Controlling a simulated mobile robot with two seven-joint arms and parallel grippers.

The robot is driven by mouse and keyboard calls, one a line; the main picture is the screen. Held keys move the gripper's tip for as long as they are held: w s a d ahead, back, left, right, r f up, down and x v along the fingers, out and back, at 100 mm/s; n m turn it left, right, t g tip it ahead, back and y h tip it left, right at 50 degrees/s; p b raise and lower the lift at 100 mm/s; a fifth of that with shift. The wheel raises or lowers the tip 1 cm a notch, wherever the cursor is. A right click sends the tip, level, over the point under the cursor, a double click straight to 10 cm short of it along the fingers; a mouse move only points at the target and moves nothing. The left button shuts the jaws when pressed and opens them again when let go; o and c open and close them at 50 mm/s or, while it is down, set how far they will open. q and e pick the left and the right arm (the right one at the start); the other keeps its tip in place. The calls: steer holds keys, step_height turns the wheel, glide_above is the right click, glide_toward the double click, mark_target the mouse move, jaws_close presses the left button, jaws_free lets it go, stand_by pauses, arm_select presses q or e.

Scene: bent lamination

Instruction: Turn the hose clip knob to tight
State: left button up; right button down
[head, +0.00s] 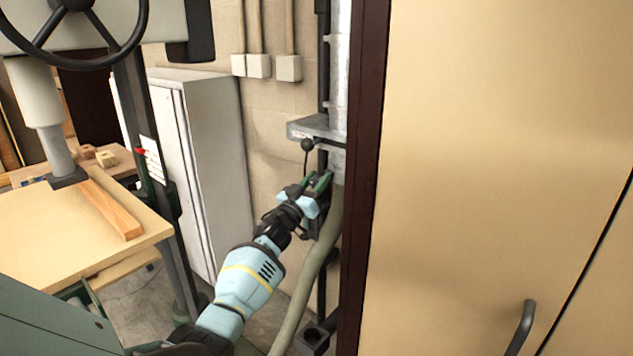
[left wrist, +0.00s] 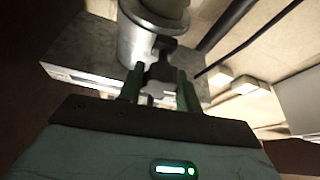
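My left gripper (head: 318,183) reaches up to the pipework beside the brown door frame. In the left wrist view its two green fingers (left wrist: 160,82) stand on either side of a dark lobed knob (left wrist: 160,70) and appear closed on its sides. The knob sits in front of a metal pipe end (left wrist: 138,45) with a dark clip band around it. In the head view the gripper hides the knob, and a pale green hose (head: 312,275) hangs down beside it. My right gripper is not in view.
A grey bracket (head: 315,129) juts out just above the gripper, with a black ball-ended lever (head: 307,145) below it. A tall beige cabinet (head: 480,150) closes off the right. A grey locker (head: 215,150) and a wooden-topped bench (head: 75,225) stand to the left.

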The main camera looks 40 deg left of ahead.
arm_select(q)
steer(key=c, duration=0.4)
steer(key=shift+m, duration=0.3)
steer(key=m+h+b, duration=0.1)
steer(key=m+h, duration=0.1)
steer(key=m, duration=0.2)
steer(key=shift+f+m+h, duration=0.1)
steer(key=shift+m+h, duration=0.3)
steer(key=m+h, duration=0.2)
steer(key=m, duration=0.2)
steer(key=m+g+h+b, duration=0.1)
steer(key=m+h, duration=0.1)
steer(key=m, duration=0.2)
steer(key=shift+m, duration=0.4)
steer(key=m+g+h, duration=0.1)
steer(key=m, duration=0.2)
steer(key=m+g, duration=0.1)
steer(key=m, duration=0.2)
steer(key=shift+d+h, duration=0.1)
steer(key=shift+h, duration=0.3)
steer(key=m+g+p, duration=0.1)
steer(key=m, duration=0.2)
steer(key=shift+m+g, duration=0.4)
steer(key=shift+m, duration=0.3)
steer(key=shift+f, duration=0.1)
